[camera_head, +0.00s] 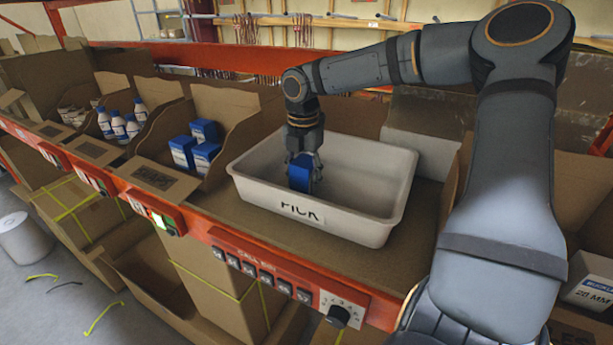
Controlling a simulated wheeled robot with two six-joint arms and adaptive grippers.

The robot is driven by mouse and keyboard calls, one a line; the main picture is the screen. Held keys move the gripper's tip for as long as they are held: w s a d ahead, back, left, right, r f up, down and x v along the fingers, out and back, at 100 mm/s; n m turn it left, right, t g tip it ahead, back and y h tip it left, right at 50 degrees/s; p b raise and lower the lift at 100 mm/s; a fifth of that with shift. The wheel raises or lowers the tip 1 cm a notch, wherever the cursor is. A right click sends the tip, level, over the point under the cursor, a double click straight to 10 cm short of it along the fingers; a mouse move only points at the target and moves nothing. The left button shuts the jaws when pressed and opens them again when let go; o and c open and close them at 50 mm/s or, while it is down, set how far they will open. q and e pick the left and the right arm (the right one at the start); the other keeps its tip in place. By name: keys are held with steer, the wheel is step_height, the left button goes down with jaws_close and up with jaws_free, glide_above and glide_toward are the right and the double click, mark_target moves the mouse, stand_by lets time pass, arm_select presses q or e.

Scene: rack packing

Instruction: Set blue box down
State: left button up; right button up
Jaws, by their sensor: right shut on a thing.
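A blue box (300,175) is between the fingers of my right gripper (304,160), inside the white tote (390,210) marked PICK. The gripper points down and is shut on the box, near the tote's left part. The box looks roughly upright. Its lower edge is partly hidden by the tote's front wall, so I cannot tell whether it touches the tote floor. The rest of the tote that shows is empty. My left gripper is not in view.
Several blue and white boxes (182,152) sit in a cardboard bin left of the tote. Bottles (118,125) stand in the bin beyond. An orange rack beam (235,240) with buttons runs along the front. A cardboard bin with a white box (590,283) is at right.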

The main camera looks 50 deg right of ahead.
steer(key=shift+w+a+f, duration=0.1)
steer(key=shift+a, duration=0.35)
steer(key=o, duration=1)
steer(key=shift+w+a, duration=0.1)
steer(key=shift+w, duration=0.05)
steer(key=shift+c, duration=0.2)
steer(key=shift+o, duration=1.4)
steer(key=shift+d, duration=0.3)
steer(key=shift+r, duration=0.4)
step_height(320, 180, up, 11)
steer(key=shift+a+f+b, duration=0.1)
steer(key=shift+f+b, duration=0.1)
steer(key=shift+b, duration=0.4)
steer(key=shift+r, duration=0.5)
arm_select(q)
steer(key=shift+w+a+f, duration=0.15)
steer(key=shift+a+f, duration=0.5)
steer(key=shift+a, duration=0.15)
